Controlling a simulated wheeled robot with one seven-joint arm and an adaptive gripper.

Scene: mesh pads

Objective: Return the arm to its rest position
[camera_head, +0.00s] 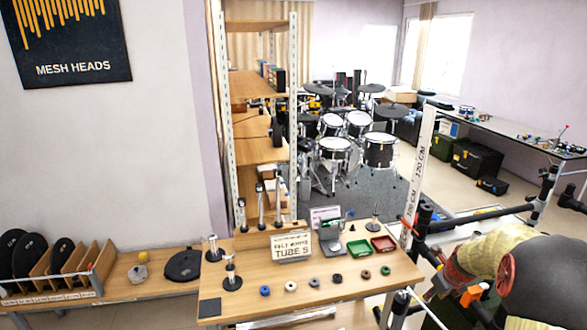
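I cannot make out my gripper or its fingers in the head view. A large rounded dark grey shape with a red disc and a pale yellow, wrapped-looking part fill the lower right. I cannot tell whether these belong to my arm. Nothing shows as held.
A wooden bench (240,268) in front carries a sign (291,246), several small rings, metal stands, a green tray (359,248) and a red tray (383,244). A tall measuring post (418,175) and black bars (490,225) stand right. Drums (335,148) and shelves (258,150) are behind.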

